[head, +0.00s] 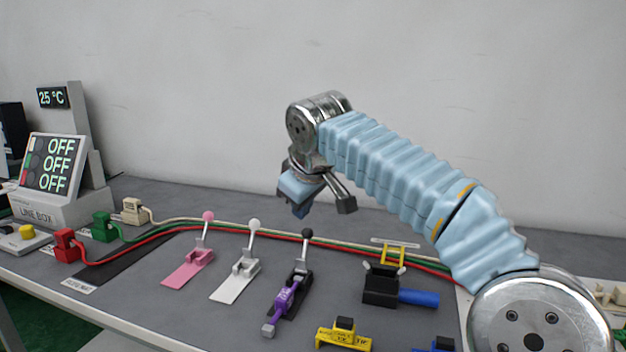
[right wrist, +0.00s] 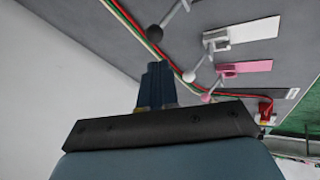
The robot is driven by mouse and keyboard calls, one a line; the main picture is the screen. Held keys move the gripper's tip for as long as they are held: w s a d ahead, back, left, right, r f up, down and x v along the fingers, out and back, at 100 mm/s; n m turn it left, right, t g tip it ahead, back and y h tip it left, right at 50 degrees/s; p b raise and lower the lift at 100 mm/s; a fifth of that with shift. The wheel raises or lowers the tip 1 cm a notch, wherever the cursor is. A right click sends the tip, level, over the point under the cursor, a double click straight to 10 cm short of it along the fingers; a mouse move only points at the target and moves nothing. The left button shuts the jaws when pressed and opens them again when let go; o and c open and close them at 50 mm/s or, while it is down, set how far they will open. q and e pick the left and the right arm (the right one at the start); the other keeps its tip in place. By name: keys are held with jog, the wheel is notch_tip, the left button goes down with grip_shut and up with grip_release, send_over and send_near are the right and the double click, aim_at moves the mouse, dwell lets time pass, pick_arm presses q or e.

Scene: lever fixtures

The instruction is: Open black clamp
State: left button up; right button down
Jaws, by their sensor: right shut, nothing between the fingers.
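The black clamp (head: 302,277) stands on the grey bench, with its lever upright and a black ball knob (head: 307,233) on top. A purple piece (head: 286,298) with a grey end lies along its black base and hides part of it. In the right wrist view the black knob (right wrist: 154,33) shows near the top, left of the white and pink ones. My right gripper (head: 300,210) is shut and empty, in the air above and behind the black knob, apart from it. Its closed fingers also show in the right wrist view (right wrist: 155,80). My left gripper is out of view.
A white clamp (head: 238,280) and a pink clamp (head: 188,268) stand to the left, levers up. A black fixture with a blue handle (head: 418,298) is to the right, a yellow block (head: 343,336) in front. Red, green and white cables run behind. A line box (head: 48,205) stands far left.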

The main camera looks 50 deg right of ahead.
jog(key=d+r, duration=0.6)
jog(key=r, duration=0.3)
jog(key=shift+d, duration=0.35)
jog(key=shift+r, duration=0.1)
